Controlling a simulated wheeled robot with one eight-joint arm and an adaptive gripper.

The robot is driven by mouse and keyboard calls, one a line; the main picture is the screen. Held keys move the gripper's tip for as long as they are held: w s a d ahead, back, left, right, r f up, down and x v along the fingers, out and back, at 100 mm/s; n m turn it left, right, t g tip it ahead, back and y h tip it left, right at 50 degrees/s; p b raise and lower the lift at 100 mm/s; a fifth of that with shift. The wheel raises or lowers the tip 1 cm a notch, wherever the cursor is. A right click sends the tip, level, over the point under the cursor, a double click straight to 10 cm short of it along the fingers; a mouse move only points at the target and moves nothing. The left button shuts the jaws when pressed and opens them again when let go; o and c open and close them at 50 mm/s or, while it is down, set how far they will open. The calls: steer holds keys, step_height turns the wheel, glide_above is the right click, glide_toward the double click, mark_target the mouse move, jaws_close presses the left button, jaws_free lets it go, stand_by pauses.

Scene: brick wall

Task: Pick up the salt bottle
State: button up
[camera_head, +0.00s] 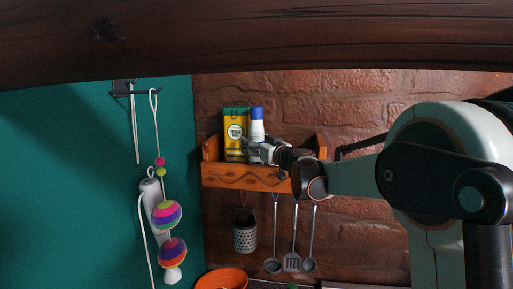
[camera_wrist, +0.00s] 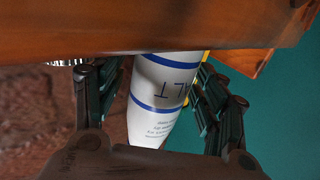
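The salt bottle (camera_head: 257,127) is white with a blue cap and stands upright on the wooden wall shelf (camera_head: 247,178), right of a yellow and green box (camera_head: 235,135). My gripper (camera_head: 262,152) is at the bottle's lower part, which it partly hides. In the wrist view the white bottle (camera_wrist: 163,97), with blue bands and "LT" lettering, lies between the two dark fingers of my gripper (camera_wrist: 160,85). The fingers are close to both sides of it. I cannot tell whether they press on it.
A wooden rail (camera_wrist: 150,25) crosses the wrist view close by. A grater-like holder (camera_head: 245,232) and several utensils (camera_head: 292,260) hang under the shelf. An orange bowl (camera_head: 222,279) is below. Colourful balls (camera_head: 167,214) hang on the green wall. A dark beam (camera_head: 250,40) crosses the top.

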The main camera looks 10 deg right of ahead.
steer(key=c, duration=1.2)
steer(key=shift+r, duration=0.1)
